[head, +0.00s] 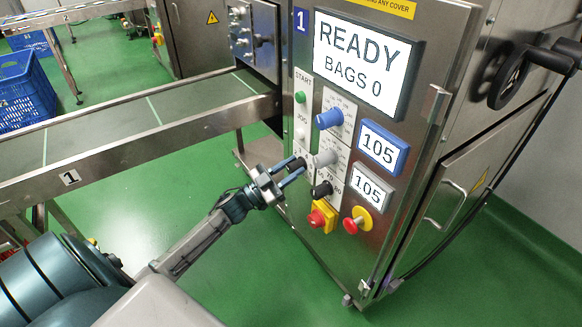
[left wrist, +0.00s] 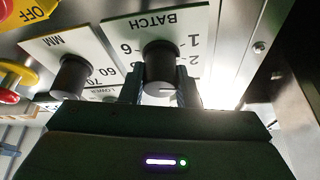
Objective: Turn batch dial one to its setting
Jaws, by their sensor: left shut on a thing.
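The machine's front panel is at the centre of the head view. Batch dial one, a black round knob (left wrist: 160,62) on a white plate marked BATCH, is in the middle of the left wrist view. Numbers run down beside it. My left gripper (head: 297,166) reaches the panel from the left, its two fingers on either side of the knob and shut on it. It also shows in the left wrist view (left wrist: 163,92). Which number the dial points to cannot be told. My right gripper is not in view.
A black MM dial (left wrist: 70,75) sits beside the batch dial. A blue knob (head: 329,118), a grey knob (head: 326,158), a red-and-yellow switch (head: 320,216) and a red button (head: 356,221) are close by. The screen (head: 361,65) reads READY, BAGS 0. A conveyor (head: 130,140) runs left.

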